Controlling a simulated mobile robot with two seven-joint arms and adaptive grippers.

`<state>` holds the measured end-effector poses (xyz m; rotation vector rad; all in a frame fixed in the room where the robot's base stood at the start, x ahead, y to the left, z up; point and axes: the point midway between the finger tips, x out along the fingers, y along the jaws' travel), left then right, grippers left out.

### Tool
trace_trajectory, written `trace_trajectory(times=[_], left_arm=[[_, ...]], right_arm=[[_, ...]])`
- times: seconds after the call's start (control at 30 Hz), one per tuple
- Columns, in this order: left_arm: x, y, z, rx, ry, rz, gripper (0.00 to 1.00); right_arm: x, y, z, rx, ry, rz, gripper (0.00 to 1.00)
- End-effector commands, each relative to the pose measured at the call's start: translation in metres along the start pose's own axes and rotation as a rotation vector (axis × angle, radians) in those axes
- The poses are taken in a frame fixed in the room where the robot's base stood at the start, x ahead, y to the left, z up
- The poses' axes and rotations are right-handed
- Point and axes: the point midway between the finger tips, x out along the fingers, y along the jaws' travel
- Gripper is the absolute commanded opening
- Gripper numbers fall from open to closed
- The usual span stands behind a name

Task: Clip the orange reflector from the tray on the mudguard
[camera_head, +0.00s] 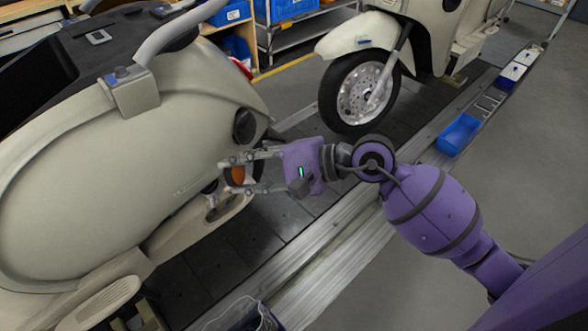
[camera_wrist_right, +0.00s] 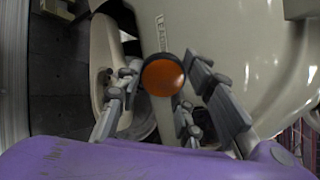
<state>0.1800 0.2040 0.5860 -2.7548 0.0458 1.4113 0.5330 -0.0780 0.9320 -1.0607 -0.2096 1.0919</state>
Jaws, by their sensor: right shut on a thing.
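My right gripper (camera_head: 228,176) reaches left to the near cream scooter (camera_head: 130,170) and is shut on a round orange reflector (camera_head: 238,174). In the right wrist view the reflector (camera_wrist_right: 162,75) faces the camera between the fingers of the gripper (camera_wrist_right: 163,72). Cream bodywork with raised lettering (camera_wrist_right: 230,45) lies just behind it. I cannot tell whether the reflector touches this bodywork, or which panel is the mudguard. A blue tray (camera_head: 459,133) on the conveyor's side rail looks empty. My left gripper is not in view.
A second cream scooter (camera_head: 440,30) with its front wheel (camera_head: 359,92) stands farther along the dark slat conveyor (camera_head: 300,215). A metal rail (camera_head: 335,225) runs along its edge. Grey floor (camera_head: 520,160) is clear at the right. Shelves with blue bins (camera_head: 290,8) stand behind.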

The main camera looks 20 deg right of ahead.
Motion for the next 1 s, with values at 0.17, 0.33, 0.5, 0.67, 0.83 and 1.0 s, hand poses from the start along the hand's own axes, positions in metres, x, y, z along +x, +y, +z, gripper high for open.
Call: trace_trajectory(times=[0.17,0.33,0.5,0.67,0.83,1.0], left_arm=[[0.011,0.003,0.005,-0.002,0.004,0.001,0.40],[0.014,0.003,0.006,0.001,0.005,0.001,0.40],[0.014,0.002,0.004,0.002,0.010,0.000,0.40],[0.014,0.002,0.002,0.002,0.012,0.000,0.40],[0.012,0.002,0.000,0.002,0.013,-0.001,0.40],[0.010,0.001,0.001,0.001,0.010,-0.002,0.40]], right_arm=[[-0.024,0.000,-0.084,0.091,0.140,-0.300,0.17],[-0.031,0.017,-0.157,0.122,0.281,-0.525,0.17],[-0.034,0.028,-0.187,0.119,0.345,-0.616,0.17],[-0.035,0.032,-0.196,0.114,0.366,-0.640,0.17],[-0.027,0.025,-0.199,0.110,0.366,-0.643,0.17],[-0.013,0.013,-0.205,0.111,0.364,-0.643,0.17]])
